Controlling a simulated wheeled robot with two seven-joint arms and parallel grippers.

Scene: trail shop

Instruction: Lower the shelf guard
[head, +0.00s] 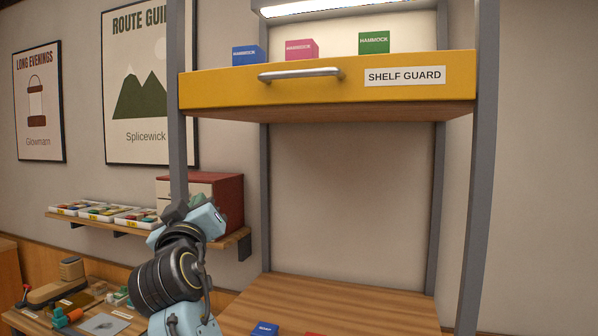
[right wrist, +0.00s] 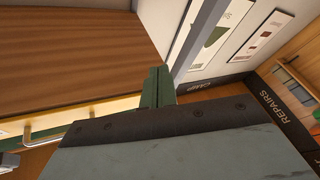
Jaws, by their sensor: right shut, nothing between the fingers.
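The shelf guard (head: 330,86) is a yellow board across the front of the upper shelf, between two grey posts, with a white label reading SHELF GUARD. A silver bar handle (head: 300,74) is fixed to its face, left of the label. In the right wrist view the handle (right wrist: 45,135) shows at the lower left, below the wooden shelf underside (right wrist: 75,50). My right gripper (head: 178,209) is below the guard's left end, near the left post, apart from the handle. In the right wrist view its fingers (right wrist: 157,88) are together and empty. My left gripper is not in view.
Blue (head: 248,55), pink (head: 301,49) and green (head: 374,42) boxes stand behind the guard. The left post (head: 178,150) is close to my right gripper. A wall shelf with trays (head: 100,212) and a red cabinet (head: 228,205) is at left. Space under the upper shelf is clear.

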